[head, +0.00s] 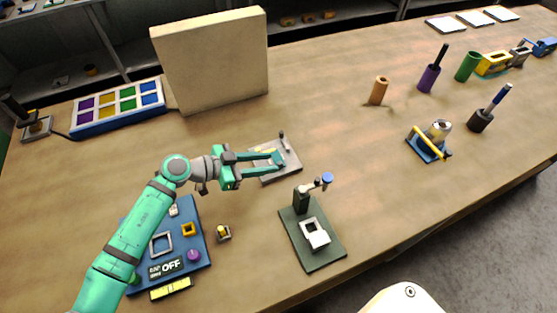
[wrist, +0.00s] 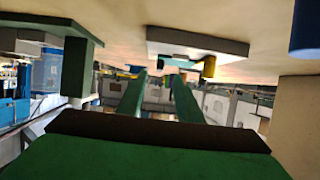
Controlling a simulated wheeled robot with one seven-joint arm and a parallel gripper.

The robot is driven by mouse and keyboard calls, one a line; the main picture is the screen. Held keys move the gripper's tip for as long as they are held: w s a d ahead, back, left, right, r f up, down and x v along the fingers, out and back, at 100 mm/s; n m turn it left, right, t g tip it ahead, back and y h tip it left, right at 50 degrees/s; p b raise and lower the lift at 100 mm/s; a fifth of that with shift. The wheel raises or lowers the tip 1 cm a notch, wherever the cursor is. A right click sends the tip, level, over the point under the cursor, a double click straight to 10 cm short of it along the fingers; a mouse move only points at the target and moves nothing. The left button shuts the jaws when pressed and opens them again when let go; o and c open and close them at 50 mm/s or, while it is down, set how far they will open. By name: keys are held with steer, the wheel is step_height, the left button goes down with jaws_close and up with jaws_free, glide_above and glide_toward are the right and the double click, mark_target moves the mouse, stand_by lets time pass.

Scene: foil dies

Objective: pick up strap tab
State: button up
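My gripper (head: 279,159) is over a small grey plate (head: 291,167) in the middle of the table. Its two green fingers are apart, with nothing visibly held. A pale yellow piece (head: 265,150) lies on that plate by the upper finger; I cannot tell whether it is the strap tab. A dark post stands at the plate's far edge. The wrist view looks tilted, with the table along the top; the open fingers (wrist: 158,80) show there, and a grey plate (wrist: 195,40) with a yellow bit (wrist: 209,67) is near their tips. Contact cannot be told.
A dark green stand (head: 318,258) with a blue-knobbed arm is in front of the plate. A blue panel (head: 193,222) lies beneath my arm. A tall beige block (head: 212,62) stands behind. Cylinders, including a purple one (head: 428,79), stand at right.

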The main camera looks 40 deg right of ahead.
mark_target(281, 162)
steer(key=x, duration=0.4)
steer(key=shift+s+f, duration=0.1)
steer(key=shift+s, duration=0.05)
steer(key=shift+c, duration=0.6)
jaws_close()
step_height(281, 162, up, 18)
